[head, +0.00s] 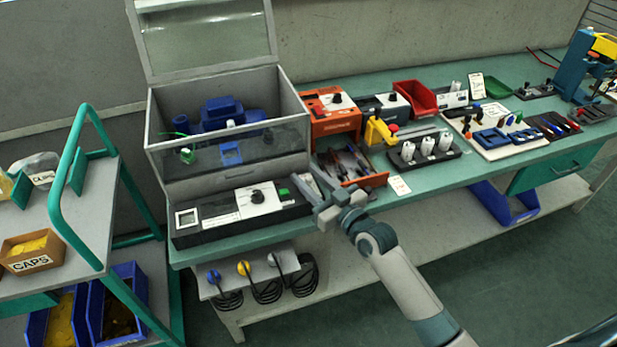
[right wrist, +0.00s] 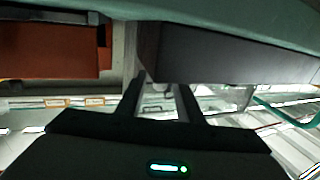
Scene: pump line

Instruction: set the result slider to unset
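A black control panel (head: 215,225) lies along the front of the clear-fronted test box (head: 230,140). It carries a small display (head: 187,217), a white plate with a black knob (head: 257,196) and a small green piece (head: 284,192) at its right end. Which part is the result slider, and its setting, I cannot make out. My right gripper (head: 309,186) is at the panel's right end, close to the table's front edge. In the right wrist view its two fingers (right wrist: 162,92) stand apart with nothing clearly held; contact cannot be told. My left gripper is out of view.
An orange unit (head: 332,114), white bottles in a black rack (head: 426,148) and a red bin (head: 415,97) stand beyond. Plugs with coiled cables (head: 244,268) hang below the edge. A green-framed cart (head: 75,180) stands left.

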